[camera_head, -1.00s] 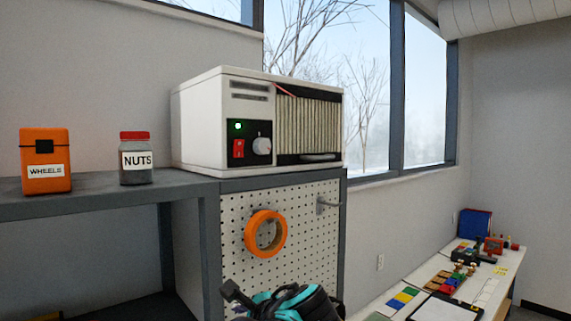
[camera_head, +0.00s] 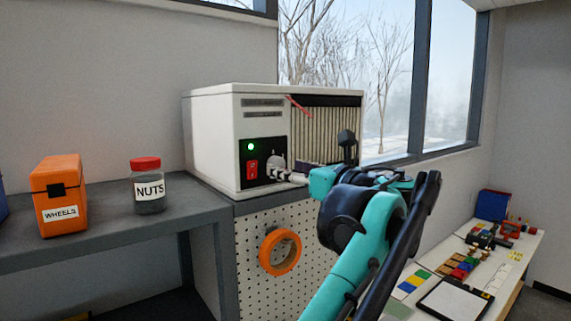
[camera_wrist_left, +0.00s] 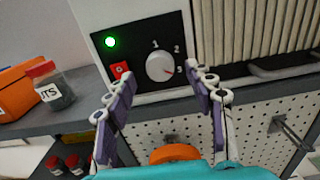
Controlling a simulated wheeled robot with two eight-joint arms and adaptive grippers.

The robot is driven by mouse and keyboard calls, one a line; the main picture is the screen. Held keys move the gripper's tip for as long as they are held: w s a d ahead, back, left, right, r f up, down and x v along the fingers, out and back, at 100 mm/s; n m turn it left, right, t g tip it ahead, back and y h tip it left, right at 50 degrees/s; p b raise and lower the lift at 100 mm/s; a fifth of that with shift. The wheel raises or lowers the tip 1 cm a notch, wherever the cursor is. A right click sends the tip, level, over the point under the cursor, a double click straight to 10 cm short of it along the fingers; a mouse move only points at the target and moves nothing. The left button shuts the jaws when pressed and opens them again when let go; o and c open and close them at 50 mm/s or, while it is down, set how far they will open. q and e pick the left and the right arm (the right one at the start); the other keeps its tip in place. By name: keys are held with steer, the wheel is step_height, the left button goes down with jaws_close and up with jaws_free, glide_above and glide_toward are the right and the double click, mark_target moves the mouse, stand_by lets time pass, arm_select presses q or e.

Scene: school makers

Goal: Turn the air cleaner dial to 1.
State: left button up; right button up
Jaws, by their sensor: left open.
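The air cleaner (camera_head: 212,140) is a white box with a pleated filter on top of the pegboard cabinet. Its black panel has a lit green light (camera_head: 250,147), a red switch (camera_head: 252,169) and a round pale dial (camera_wrist_left: 160,66). In the head view, the left gripper (camera_head: 288,174) partly hides the dial. My right gripper is not in view.
An orange WHEELS box (camera_head: 60,197) and a red-lidded NUTS jar (camera_head: 148,187) stand on the grey shelf at left. An orange tape roll (camera_head: 280,251) hangs on the pegboard. A table with coloured bricks (camera_head: 462,268) is at lower right.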

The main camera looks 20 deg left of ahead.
arm_select(q)
steer(key=x, duration=0.2)
steer(key=shift+w+a+f, duration=0.15)
steer(key=shift+w+a, duration=0.05)
steer(key=shift+a, duration=0.05)
steer(key=shift+s+d, duration=0.1)
steer(key=c, duration=1.2)
steer(key=shift+o, duration=0.2)
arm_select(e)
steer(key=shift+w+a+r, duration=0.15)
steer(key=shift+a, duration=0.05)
